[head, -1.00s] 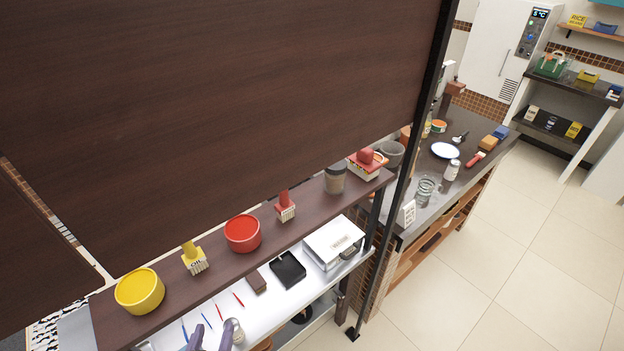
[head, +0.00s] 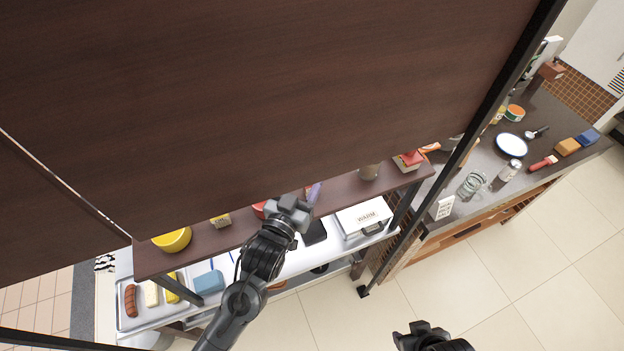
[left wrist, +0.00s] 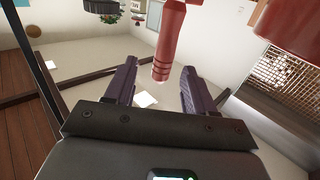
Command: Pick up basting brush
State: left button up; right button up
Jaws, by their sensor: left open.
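A red, ringed, handle-like piece (left wrist: 169,42) with a narrow pale tip stands between the fingers of my left gripper (left wrist: 155,88) in the left wrist view. It may be the basting brush's handle, but no bristles show. The gripper is open, with a gap on both sides of the piece. In the head view my left gripper (head: 312,193) is over the dark shelf (head: 335,197), and its arm hides that spot. My right gripper (head: 425,333) is at the bottom, away from the counters; its fingers cannot be made out. Another red-handled tool (head: 542,163) lies on the right counter.
A yellow bowl (head: 173,240) and a jar (head: 369,172) stand on the shelf. A red bowl (head: 259,209) is close left of my left gripper. A WARM box (head: 363,217) sits below. A large dark panel (head: 250,90) hangs above. The floor at right is clear.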

pick_arm(q)
jog(key=p+x, duration=0.1)
jog(key=x, duration=0.1)
jog(key=p+x, duration=0.1)
jog(key=x, duration=0.1)
jog(key=shift+w+a, duration=0.15)
jog(key=shift+a, duration=0.1)
jog(key=shift+w+d+f, duration=0.1)
jog(key=shift+w+d, duration=0.2)
jog(key=shift+w, duration=0.25)
grip_shut()
